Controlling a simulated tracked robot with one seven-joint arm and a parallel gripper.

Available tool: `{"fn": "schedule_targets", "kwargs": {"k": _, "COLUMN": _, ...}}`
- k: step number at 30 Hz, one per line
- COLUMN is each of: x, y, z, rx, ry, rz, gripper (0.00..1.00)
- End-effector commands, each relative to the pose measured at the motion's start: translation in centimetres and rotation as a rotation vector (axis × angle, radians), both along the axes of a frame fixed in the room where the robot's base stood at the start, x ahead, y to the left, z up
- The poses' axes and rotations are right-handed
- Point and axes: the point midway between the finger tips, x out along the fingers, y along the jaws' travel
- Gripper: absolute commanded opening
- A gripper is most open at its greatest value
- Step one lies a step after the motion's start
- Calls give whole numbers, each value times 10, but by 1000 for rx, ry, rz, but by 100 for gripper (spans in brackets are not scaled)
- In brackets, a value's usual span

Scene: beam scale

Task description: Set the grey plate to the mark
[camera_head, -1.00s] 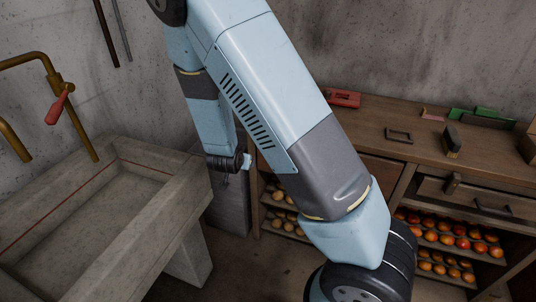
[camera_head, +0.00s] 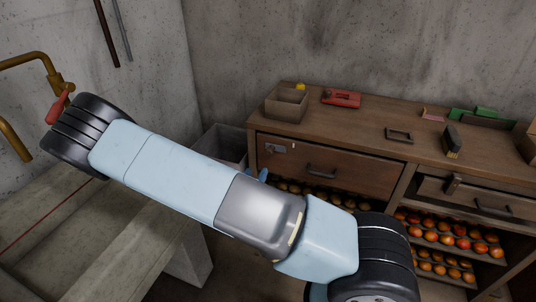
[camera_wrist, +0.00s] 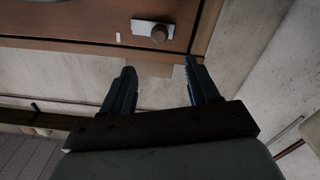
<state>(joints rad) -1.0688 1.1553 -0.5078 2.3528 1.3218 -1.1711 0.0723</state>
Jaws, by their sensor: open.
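The grey plate (camera_head: 276,148) is a small flat piece on the left of the wooden drawer front. In the wrist view the grey plate (camera_wrist: 143,27) carries a round dark knob (camera_wrist: 159,33). A short white mark (camera_wrist: 118,38) lies beside the plate, apart from it; it also shows faintly in the head view as a white mark (camera_head: 292,145) right of the plate. My gripper (camera_wrist: 158,68) is open and empty, its two dark blue fingers pointing towards the drawer front below the knob. In the head view my arm hides most of the gripper.
The wooden cabinet (camera_head: 370,120) bears an open box (camera_head: 287,106), a red item (camera_head: 341,98), a small frame (camera_head: 399,135) and a dark brush-like block (camera_head: 452,141). Fruit fills lower shelves. A concrete sink stands left; a grey bin (camera_head: 222,145) is beside the cabinet.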

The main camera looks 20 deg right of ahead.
Motion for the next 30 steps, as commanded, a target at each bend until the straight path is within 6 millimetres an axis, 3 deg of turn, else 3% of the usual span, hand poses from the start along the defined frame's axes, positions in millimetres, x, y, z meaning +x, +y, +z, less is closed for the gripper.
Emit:
{"fn": "schedule_targets", "kwargs": {"k": 21, "x": 92, "y": -67, "z": 0, "rx": 2, "ry": 0, "rz": -3, "gripper": 60}}
{"fn": "schedule_targets", "kwargs": {"k": 30, "x": 107, "y": -78, "z": 0, "rx": 2, "ry": 1, "rz": -2, "gripper": 60}}
